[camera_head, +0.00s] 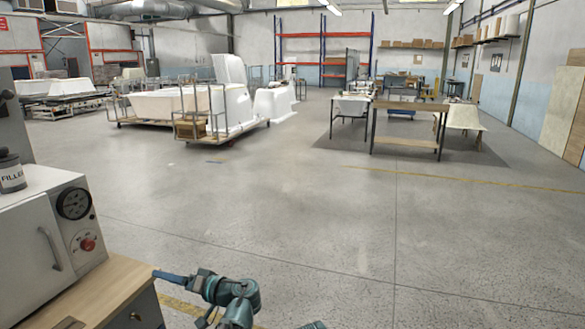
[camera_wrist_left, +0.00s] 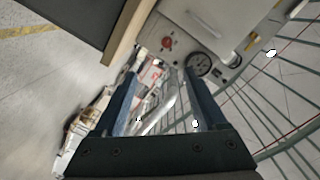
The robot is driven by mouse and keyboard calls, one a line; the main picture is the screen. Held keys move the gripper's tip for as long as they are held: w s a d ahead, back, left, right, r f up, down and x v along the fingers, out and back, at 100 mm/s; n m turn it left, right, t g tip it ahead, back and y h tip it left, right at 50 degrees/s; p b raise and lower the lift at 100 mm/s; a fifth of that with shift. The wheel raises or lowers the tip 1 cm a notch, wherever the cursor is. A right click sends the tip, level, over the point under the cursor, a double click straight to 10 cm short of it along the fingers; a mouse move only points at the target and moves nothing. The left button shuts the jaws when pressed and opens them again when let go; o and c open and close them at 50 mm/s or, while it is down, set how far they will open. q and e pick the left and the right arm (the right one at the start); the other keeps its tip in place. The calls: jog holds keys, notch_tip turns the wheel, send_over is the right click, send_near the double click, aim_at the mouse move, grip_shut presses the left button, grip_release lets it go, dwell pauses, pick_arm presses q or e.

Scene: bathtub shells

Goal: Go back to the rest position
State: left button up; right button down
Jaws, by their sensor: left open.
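My left gripper (camera_head: 168,276) shows at the bottom of the head view, beside the right edge of the wooden-topped cabinet and pointing left. In the left wrist view its two blue fingers (camera_wrist_left: 165,80) stand apart, with nothing seen held between them. My right gripper is not in view; a small teal piece at the bottom edge of the head view is too cut off to tell.
A white oven-like box (camera_head: 40,245) with a gauge and red knob stands on the wooden-topped cabinet (camera_head: 118,280) at left. A can marked FILLER (camera_head: 11,175) sits on the box. Bare floor (camera_head: 300,220) lies ahead. Bathtub carts (camera_head: 190,105) and a worktable (camera_head: 410,104) stand farther back.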

pick_arm(q)
jog(key=s+d+f+m+g+h+p, duration=0.3)
jog(key=s+d+h, duration=0.4)
jog(key=d, duration=0.5)
jog(key=s+d+f+m+g+h+p, duration=0.2)
jog(key=s+d+f+m+h+p, duration=0.2)
jog(key=s+d+f+h+p, duration=0.3)
jog(key=s+d+h, duration=0.1)
jog(key=s+d, duration=0.4)
jog(key=d, duration=0.1)
jog(key=shift+f+m+g, duration=0.15)
jog(key=shift+m+g, duration=0.25)
jog(key=shift+d, duration=0.1)
